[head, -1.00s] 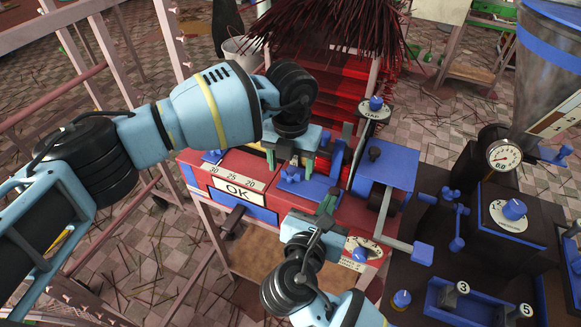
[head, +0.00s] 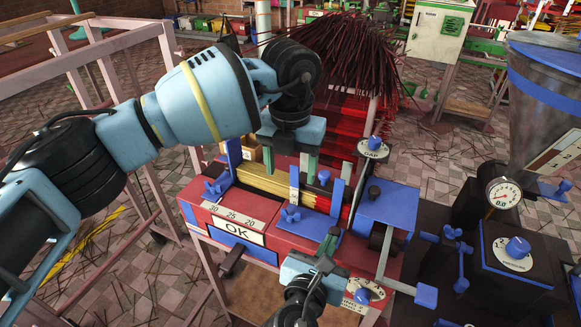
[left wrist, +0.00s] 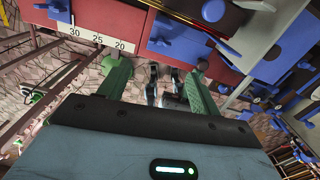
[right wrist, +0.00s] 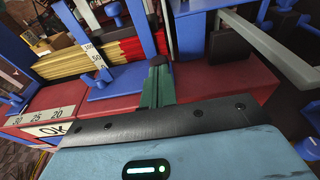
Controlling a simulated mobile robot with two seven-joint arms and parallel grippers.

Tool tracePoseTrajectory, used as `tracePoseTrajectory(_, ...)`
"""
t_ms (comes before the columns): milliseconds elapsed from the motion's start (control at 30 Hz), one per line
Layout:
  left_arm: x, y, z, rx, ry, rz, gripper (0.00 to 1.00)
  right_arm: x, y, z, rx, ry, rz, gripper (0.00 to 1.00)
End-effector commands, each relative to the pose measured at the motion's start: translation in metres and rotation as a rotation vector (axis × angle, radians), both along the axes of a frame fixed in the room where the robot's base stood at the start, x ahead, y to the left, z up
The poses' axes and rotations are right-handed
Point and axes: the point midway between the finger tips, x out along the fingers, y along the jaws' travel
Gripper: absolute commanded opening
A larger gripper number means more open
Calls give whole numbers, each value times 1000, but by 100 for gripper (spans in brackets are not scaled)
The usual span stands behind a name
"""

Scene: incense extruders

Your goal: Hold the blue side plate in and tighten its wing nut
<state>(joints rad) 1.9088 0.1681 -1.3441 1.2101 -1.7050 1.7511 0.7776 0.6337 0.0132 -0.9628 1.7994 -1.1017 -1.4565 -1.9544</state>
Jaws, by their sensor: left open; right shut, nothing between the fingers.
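A blue side plate (head: 317,228) with a tall upright stands on the red front ledge; its blue wing nut (head: 291,214) sits on the base. In the right wrist view the plate's base (right wrist: 112,84) lies left of the fingers. Another blue upright plate (head: 233,160) with a blue wing nut (head: 215,188) stands further left. My left gripper (head: 289,168) is open and empty above and behind the front wing nut, clear of it. My right gripper (head: 330,238) is shut and empty beside the base's right front edge; contact is unclear.
Yellow sticks (head: 263,180) lie in the channel behind the ledge. A blue block (head: 385,204) and a grey bar (head: 385,258) stand right of my right gripper. An "OK" sign (head: 237,232) and a 30-25-20 scale (head: 231,215) are on the ledge's left.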

Motion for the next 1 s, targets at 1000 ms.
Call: tracePoseTrajectory(1000,-1,0,120,0,-1,0,64,0,0,0,0,0,-1,0)
